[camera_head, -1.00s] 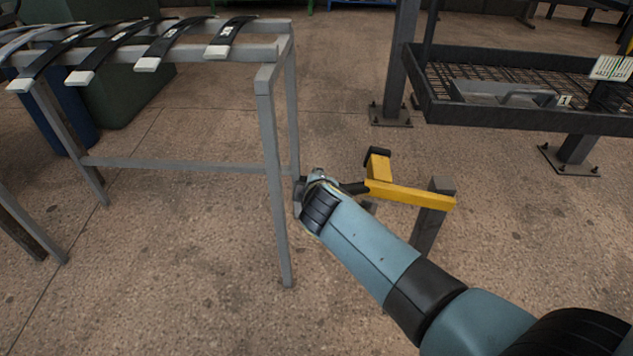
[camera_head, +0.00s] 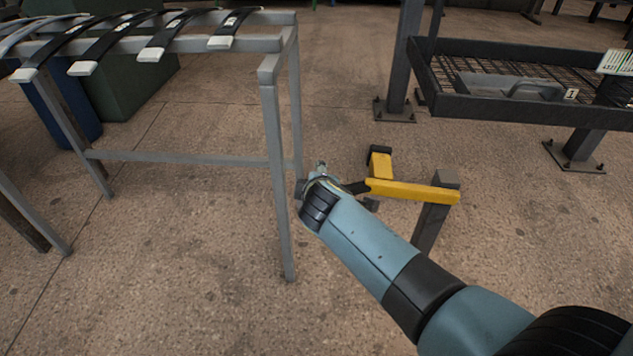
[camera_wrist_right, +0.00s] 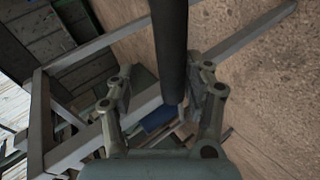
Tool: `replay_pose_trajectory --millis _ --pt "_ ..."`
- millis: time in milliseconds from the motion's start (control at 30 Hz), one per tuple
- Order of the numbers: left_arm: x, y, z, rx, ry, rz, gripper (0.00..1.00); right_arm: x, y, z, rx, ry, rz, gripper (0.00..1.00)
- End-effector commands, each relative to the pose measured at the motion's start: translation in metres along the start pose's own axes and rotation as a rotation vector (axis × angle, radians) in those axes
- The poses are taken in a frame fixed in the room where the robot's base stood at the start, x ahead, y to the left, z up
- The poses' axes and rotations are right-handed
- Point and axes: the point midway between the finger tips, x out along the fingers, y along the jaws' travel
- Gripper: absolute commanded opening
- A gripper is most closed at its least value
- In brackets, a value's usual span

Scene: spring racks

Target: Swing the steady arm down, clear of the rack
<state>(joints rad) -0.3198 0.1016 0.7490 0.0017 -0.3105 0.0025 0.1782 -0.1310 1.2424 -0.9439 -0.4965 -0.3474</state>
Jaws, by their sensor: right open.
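The steady arm is a yellow bar (camera_head: 412,190) lying roughly level on a grey post (camera_head: 432,225), with a short black-tipped yellow piece at its left end. A black grip (camera_head: 355,187) sticks out from that end toward my right wrist. In the right wrist view a dark rod (camera_wrist_right: 168,45), which looks like this grip, runs down between the fingers of my right gripper (camera_wrist_right: 163,95). The fingers are open, one on each side of the rod. In the head view my right forearm and wrist mostly hide this gripper. My left gripper is not in view.
The grey rack (camera_head: 280,180) stands just left of my right wrist, with several black springs with pale ends (camera_head: 150,54) across its top. A dark mesh shelf (camera_head: 520,107) stands at the back right. Open floor lies in front.

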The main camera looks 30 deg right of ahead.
Motion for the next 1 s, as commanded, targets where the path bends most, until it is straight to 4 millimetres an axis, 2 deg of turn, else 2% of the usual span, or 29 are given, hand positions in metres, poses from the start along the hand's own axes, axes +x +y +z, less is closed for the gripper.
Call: replay_pose_trajectory --millis 667,767,1000 --pt "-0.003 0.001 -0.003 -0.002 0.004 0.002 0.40 -0.001 0.010 -0.002 0.006 0.009 0.013 0.49" --pt "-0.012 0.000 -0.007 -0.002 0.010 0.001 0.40 -0.006 0.020 -0.003 0.027 0.023 0.016 0.49" --pt "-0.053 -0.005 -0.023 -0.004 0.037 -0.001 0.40 -0.033 0.061 -0.005 0.140 0.102 0.026 0.49"
